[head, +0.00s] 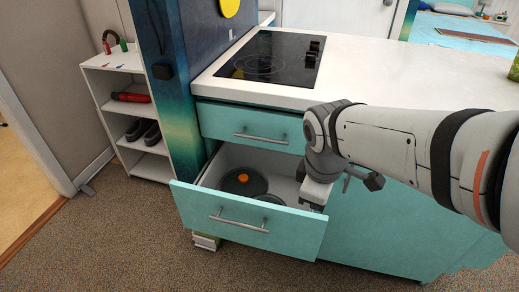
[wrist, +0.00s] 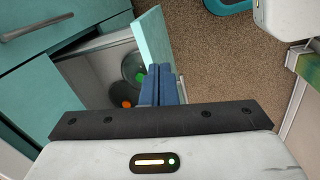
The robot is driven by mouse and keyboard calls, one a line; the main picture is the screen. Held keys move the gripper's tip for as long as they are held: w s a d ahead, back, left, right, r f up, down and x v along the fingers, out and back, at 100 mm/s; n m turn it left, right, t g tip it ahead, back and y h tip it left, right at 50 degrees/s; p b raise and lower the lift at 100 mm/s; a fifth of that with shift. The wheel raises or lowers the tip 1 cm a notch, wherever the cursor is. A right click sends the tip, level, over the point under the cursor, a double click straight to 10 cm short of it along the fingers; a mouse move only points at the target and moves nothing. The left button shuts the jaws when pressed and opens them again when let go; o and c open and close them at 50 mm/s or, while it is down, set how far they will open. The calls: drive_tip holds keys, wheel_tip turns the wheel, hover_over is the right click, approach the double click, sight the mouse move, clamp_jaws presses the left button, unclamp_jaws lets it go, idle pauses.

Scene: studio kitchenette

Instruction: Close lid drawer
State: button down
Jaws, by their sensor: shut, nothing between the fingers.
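The lid drawer (head: 250,222) is pulled open below the counter, with a teal front and a metal bar handle (head: 238,220). A dark round lid with an orange knob (head: 243,178) lies inside, and part of a second lid (head: 271,199) shows beside it. In the wrist view the second lid has a green knob (wrist: 140,77). My gripper (head: 314,207) is at the right end of the drawer front, near its top edge. Its blue fingers (wrist: 160,68) are shut and empty, overlapping the front panel (wrist: 153,38) in the wrist view. I cannot tell whether they touch it.
A shut upper drawer (head: 250,128) sits above, under a white counter (head: 400,75) with a black cooktop (head: 268,58). A white shelf (head: 125,110) with shoes stands at the left. Carpeted floor (head: 120,240) is free in front of the drawer.

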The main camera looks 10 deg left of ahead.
sight(234, 203)
drive_tip(key=s+a+f+n+t+b, duration=0.1)
drive_tip(key=a+n+b, duration=0.1)
drive_tip(key=a+n, duration=0.8)
drive_tip(key=s+a+f+n+b, duration=0.1)
drive_tip(key=s+a+n+b, duration=0.1)
drive_tip(key=a+n, duration=0.8)
drive_tip(key=w+f+b, duration=0.1)
drive_tip(key=f, duration=0.2)
drive_tip(key=w+f+b, duration=0.2)
drive_tip(key=f, duration=0.1)
drive_tip(key=w+f+b, duration=0.1)
drive_tip(key=w+f, duration=0.1)
drive_tip(key=f, duration=0.1)
drive_tip(key=shift+w+d+f, duration=0.15)
drive_tip(key=shift+d+f, duration=0.1)
drive_tip(key=shift+f, duration=0.05)
drive_tip(key=shift+w+r+b, duration=0.15)
drive_tip(key=shift+w+b, duration=0.25)
drive_tip(key=shift+w, duration=0.35)
